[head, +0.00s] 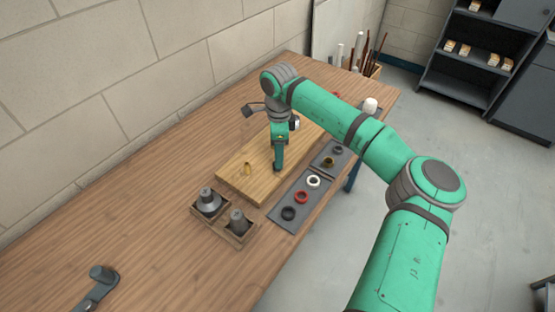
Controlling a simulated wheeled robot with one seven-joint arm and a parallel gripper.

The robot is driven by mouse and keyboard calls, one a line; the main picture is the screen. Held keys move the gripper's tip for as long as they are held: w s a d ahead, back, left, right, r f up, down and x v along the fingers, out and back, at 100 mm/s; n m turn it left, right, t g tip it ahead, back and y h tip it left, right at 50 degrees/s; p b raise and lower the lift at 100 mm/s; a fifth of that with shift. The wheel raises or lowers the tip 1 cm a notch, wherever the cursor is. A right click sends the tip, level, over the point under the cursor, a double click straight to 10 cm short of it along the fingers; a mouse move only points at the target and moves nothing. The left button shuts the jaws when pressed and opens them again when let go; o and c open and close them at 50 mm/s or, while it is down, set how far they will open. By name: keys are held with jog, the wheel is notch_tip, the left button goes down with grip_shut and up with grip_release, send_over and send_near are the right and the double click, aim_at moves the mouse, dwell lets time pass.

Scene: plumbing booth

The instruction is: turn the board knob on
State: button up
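A pale wooden board (233,177) lies on the workbench. A small brass-coloured fitting (247,169) stands on its near left part. My gripper (278,167) points down over the middle of the board, to the right of the brass fitting and apart from it in the picture. I see it side-on, so I cannot tell its opening or whether it touches the board. I cannot make out the board knob for sure; my gripper and wrist cover part of the board.
A grey-headed tool (101,285) lies front left. The wall borders the bench; its left part is bare.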

jog(key=shift+w+a+f, duration=0.1)
jog(key=shift+f, duration=0.9)
jog(key=shift+w+a+f, duration=0.1)
jog(key=shift+f, duration=0.9)
jog(key=c, duration=1)
jog(key=shift+c, duration=0.2)
